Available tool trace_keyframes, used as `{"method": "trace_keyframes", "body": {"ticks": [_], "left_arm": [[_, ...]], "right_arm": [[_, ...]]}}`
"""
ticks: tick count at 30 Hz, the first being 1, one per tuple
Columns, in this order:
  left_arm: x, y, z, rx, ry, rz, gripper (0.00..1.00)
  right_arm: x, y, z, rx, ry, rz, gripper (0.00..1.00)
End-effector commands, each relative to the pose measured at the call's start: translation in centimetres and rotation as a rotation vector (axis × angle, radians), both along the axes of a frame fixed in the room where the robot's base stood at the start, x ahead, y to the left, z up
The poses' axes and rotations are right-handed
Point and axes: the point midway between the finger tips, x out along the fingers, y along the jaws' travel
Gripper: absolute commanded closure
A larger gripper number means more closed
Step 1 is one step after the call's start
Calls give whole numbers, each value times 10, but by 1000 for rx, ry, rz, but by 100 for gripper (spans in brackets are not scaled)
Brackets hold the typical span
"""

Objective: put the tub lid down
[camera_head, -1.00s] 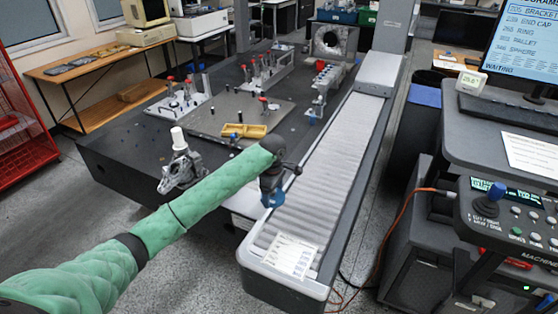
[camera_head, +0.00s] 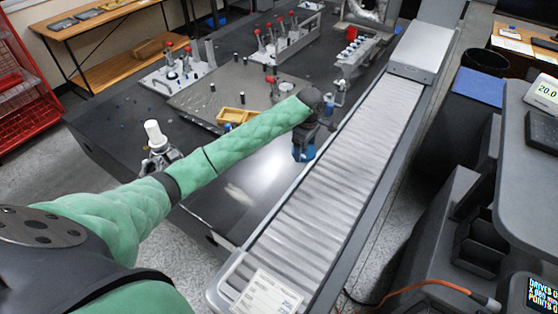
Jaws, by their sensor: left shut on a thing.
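My left arm reaches in from the left, in a green sleeve. My left gripper (camera_head: 304,152) points down at its end, over the left edge of the ribbed way cover. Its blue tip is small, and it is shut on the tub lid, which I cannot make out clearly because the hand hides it. A yellow open tub (camera_head: 236,116) stands on the grey plate, left of and beyond the gripper. My right gripper is not in view.
The ribbed cover (camera_head: 335,150) runs away along the dark table's right side, with a paper sheet (camera_head: 266,297) at its near end. A metal casting (camera_head: 158,150) stands on the table behind my arm. Red-handled clamps (camera_head: 275,40) stand farther back.

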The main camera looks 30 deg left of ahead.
Motion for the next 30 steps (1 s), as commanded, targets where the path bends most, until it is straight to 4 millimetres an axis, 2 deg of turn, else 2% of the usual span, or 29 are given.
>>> {"method": "trace_keyframes", "body": {"ticks": [18,26,30], "left_arm": [[-34,98,-59,2,3,2,43],[-37,108,-71,0,1,0,43],[-38,108,-86,1,3,0,43]], "right_arm": [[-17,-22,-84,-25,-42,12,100],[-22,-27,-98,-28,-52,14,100],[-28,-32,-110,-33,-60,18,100]]}}
